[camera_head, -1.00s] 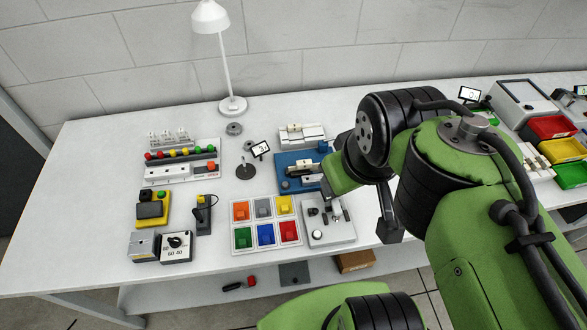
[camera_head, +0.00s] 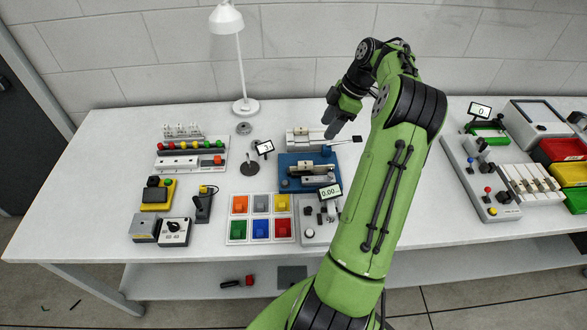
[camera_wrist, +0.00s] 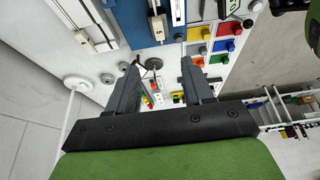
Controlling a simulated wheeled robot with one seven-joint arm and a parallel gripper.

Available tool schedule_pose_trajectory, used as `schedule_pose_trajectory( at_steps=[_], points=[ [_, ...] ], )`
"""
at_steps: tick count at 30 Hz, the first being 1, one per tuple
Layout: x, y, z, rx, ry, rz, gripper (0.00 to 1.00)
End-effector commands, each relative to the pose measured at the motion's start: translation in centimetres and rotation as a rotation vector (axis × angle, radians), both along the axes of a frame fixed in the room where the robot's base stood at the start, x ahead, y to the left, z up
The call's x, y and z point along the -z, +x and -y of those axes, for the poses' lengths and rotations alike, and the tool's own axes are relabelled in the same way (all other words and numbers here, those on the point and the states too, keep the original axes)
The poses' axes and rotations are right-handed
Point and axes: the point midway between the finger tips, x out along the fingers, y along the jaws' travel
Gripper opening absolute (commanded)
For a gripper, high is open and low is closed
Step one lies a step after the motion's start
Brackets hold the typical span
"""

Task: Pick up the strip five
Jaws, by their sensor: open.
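A pale piece marked 5 (camera_wrist: 157,27) shows at the top of the wrist view, at the edge of the blue fixture (camera_wrist: 118,22). I cannot tell whether it is a loose strip or part of the fixture. The blue fixture (camera_head: 286,184) stands mid-table in the head view, with metal parts on it. Behind it is a white holder (camera_head: 297,136); a thin piece with a dark end (camera_head: 357,139) reaches right from it. My gripper (camera_head: 330,126) is above the holder's right part. In the wrist view my gripper (camera_wrist: 160,78) is open, with nothing held between its fingers.
A lamp (camera_head: 246,107) stands behind left. A tray of coloured bins (camera_head: 248,216) and a device reading 0.00 (camera_head: 330,192) are in front of the fixture. A rack with several pale strips (camera_head: 530,184) lies at right. Bare table shows at far left.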

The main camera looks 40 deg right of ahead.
Motion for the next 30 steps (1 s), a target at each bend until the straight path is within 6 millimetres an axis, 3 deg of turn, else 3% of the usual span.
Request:
schedule_pose_trajectory(
  at_steps=[12, 17, 24, 30],
  points=[
    [8.6, 2.2, -2.7, -0.002, 0.004, -0.002, 0.51],
    [10.2, 2.7, -3.2, -0.002, 0.002, 0.0, 0.51],
    [14.1, 3.9, -4.4, -0.002, 0.002, 0.0, 0.51],
    [14.5, 4.1, -4.5, -0.001, -0.001, 0.001, 0.51]
  ],
)
